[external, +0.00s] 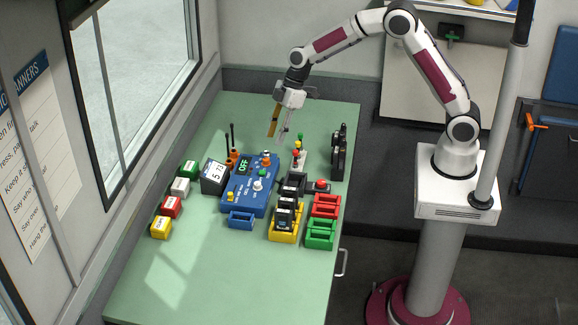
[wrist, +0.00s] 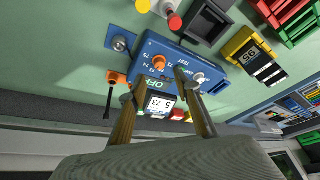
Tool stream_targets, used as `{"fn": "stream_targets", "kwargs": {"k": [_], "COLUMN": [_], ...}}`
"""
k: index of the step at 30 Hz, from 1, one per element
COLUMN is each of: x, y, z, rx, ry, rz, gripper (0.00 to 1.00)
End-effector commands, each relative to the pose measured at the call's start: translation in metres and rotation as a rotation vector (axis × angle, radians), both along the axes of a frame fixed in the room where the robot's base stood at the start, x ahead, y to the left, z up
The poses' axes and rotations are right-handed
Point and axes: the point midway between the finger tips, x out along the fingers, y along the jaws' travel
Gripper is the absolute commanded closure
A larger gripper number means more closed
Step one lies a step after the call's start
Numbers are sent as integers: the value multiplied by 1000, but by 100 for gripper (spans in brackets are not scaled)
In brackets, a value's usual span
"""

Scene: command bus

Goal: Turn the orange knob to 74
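The orange knob (external: 266,160) sits on top of the blue box (external: 259,204), near its far end. In the wrist view the orange knob (wrist: 159,62) has small numbers printed around it, too small to read surely. A green display (external: 245,167) on the box appears to read OFF. A white knob (external: 258,186) is on the same box and also shows in the wrist view (wrist: 199,79). My gripper (external: 277,135) is above the table beyond the box, pointing down. In the wrist view its fingers (wrist: 161,82) are apart with nothing held between them, and the knob is clear of them.
A black box with a white display (external: 215,173) stands left of the blue box. Orange holders with dark upright tools (external: 233,150) and small coloured posts (external: 297,152) stand near the far end. Yellow, red and green trays (external: 321,232) lie right. The near table is clear.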

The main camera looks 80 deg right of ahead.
Motion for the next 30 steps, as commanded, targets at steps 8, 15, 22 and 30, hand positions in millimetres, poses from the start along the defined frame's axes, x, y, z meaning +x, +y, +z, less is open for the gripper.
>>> {"fn": "stream_targets", "kwargs": {"k": [8,15,22,30], "x": [-19,-45,-72,-100], "y": [-2,-5,-8,-10], "z": [-12,-19,-12,2], "rx": [19,21,15,5], "ry": [86,163,215,249], "rz": [-110,-201,-282,-358], "gripper": [68,68,68,68]}}
